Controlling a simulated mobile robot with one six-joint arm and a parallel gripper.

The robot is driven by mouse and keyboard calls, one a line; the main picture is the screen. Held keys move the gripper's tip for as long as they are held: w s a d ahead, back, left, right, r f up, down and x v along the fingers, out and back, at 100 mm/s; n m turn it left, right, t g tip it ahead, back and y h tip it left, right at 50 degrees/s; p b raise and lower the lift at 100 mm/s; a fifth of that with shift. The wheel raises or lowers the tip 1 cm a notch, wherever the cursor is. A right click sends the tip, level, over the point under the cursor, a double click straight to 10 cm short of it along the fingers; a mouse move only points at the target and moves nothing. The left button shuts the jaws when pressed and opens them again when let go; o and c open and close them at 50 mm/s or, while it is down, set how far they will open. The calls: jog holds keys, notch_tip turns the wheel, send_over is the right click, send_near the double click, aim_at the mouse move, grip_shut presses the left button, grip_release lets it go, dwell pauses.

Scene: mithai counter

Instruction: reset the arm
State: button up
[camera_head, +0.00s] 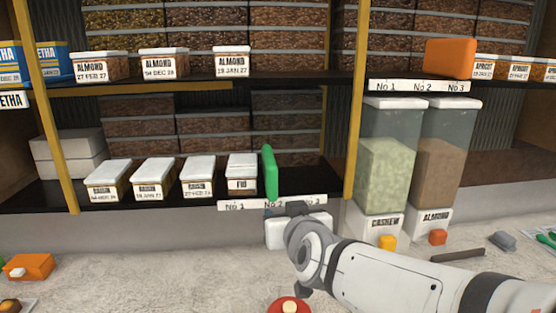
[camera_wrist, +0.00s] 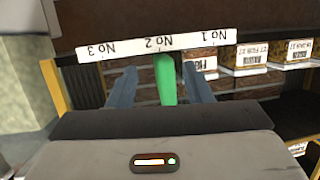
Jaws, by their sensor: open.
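My gripper (camera_wrist: 160,84) is open, with its two grey fingers apart in the wrist view. A green upright block (camera_wrist: 166,78) shows between the fingers in that view; I cannot tell whether either finger touches it. In the head view the green block (camera_head: 269,173) stands on the lower shelf, right of the fig box (camera_head: 242,172). My arm (camera_head: 385,275) reaches in from the lower right, and its wrist end is low in front of the shelf label strip (camera_head: 272,203). The fingers are mostly hidden there.
Raisin boxes (camera_head: 154,178) line the lower shelf; almond boxes (camera_head: 164,64) stand above. An orange block (camera_head: 450,58) stands on the upper right shelf. Cashew (camera_head: 388,155) and almond (camera_head: 446,155) dispensers stand right of a yellow post (camera_head: 357,100). A red round thing (camera_head: 289,306) lies on the counter.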

jog(key=s+d+f+m+g+h, duration=0.1)
jog(key=s+d+f+g+h, duration=0.1)
jog(key=s+d+f+g, duration=0.3)
jog(key=s+d+f+m+g+h, duration=0.1)
jog(key=s+d+f+g, duration=0.4)
jog(key=s, duration=0.8)
jog(key=d+f, duration=0.3)
jog(key=shift+d+m+g+h, duration=0.3)
jog(key=shift+d+g+h, duration=0.05)
jog(key=shift+g+h, duration=0.05)
jog(key=shift+f, duration=0.1)
